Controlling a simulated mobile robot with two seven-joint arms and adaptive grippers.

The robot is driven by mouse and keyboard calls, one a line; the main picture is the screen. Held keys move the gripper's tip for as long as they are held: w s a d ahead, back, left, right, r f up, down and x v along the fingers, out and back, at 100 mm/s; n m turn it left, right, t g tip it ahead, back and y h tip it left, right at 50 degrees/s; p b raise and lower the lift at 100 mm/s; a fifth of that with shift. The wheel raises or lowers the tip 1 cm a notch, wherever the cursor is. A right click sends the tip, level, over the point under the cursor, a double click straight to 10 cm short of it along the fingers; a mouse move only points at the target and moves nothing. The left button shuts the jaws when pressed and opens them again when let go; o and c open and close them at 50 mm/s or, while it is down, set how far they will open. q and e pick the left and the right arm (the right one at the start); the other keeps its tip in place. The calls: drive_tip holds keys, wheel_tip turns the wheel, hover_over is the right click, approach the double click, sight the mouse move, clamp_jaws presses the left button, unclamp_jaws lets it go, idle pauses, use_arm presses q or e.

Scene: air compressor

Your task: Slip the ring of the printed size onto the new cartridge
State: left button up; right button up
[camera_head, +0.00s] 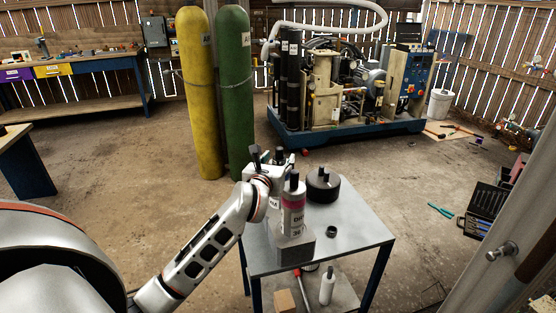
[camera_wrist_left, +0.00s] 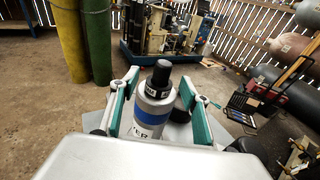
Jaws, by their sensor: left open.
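That cylinder is mostly hidden in the head view. My right gripper is not in view.
A round black holder (camera_head: 323,188) with black pieces stands at the table's back. A white bottle (camera_head: 327,286) and a cardboard box (camera_head: 285,301) are on the lower shelf. The table's front right is clear. Yellow (camera_head: 196,100) and green (camera_head: 233,90) gas cylinders stand behind.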

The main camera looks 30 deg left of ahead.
use_arm(q)
drive_tip(key=v, duration=1.2)
idle(0.4)
